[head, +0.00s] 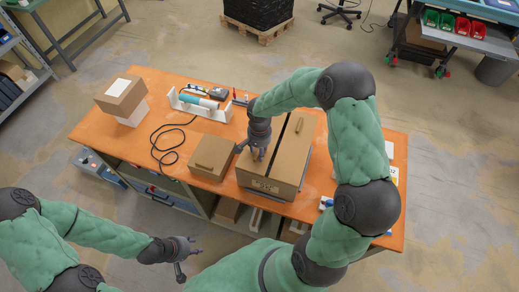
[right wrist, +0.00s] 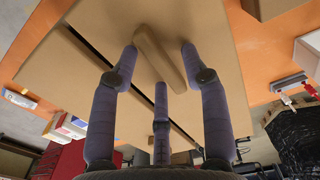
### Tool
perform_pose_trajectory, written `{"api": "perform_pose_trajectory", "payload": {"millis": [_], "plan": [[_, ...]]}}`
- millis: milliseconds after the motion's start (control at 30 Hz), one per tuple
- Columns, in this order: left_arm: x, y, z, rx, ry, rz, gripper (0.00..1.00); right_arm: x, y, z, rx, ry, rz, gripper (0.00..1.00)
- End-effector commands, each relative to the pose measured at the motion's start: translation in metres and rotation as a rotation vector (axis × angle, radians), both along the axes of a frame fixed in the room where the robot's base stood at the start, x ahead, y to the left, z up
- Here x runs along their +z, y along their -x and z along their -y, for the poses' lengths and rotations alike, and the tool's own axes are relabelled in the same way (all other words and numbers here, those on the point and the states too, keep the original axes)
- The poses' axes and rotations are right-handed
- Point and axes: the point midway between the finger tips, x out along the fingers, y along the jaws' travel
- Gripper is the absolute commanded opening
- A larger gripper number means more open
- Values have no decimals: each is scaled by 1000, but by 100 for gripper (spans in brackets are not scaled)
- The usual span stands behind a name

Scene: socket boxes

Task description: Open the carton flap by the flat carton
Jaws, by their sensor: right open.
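A brown carton (head: 270,184) stands on the orange table with both top flaps lying closed and a dark slit between them. Its left flap is beside the flat carton (head: 211,157), a lower brown box. My right gripper (head: 257,153) is over that left flap. In the right wrist view its fingers (right wrist: 160,62) are spread open around a tan bar handle (right wrist: 158,55) on the flap (right wrist: 110,28); whether they touch it I cannot tell. The right flap has its own bar handle (head: 299,124). My left gripper (head: 190,264) is open and empty, in front of the table.
A brown box on a white one (head: 120,96) stands at the back left of the table (head: 157,104). A white tray (head: 201,107) with a blue-and-white tube is behind the flat carton. A black cable (head: 157,140) lies left of it. Small items are at the right edge.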

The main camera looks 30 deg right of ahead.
Motion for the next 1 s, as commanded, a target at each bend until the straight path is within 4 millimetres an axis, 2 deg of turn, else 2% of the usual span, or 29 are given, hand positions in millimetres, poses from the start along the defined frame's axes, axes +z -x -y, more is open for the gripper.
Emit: {"api": "perform_pose_trajectory", "payload": {"millis": [67, 100, 233, 267, 533, 667, 800, 1000], "plan": [[0, 0, 0, 0, 0, 0, 40, 0, 0, 0, 0, -1, 1, 46], [0, 1, 0, 0, 0, 1, 40, 1, 1, 0, 0, 0, 1, 41], [0, 0, 0, 0, 0, 0, 40, 1, 0, 0, 0, 0, 0, 4], [0, 0, 0, 0, 0, 0, 40, 0, 0, 0, 0, 0, 0, 0], [0, 0, -1, 0, -1, 1, 40, 1, 0, 1, 0, 3, -3, 0], [-2, 0, -8, 0, -2, 1, 40, 2, -1, 3, -1, 19, -23, 0], [-6, -2, -27, 0, -2, 1, 40, 6, -4, 4, -3, 59, -69, 0], [-15, -8, -73, 0, 0, 0, 40, 14, -11, -5, -2, 159, -183, 0]]}}
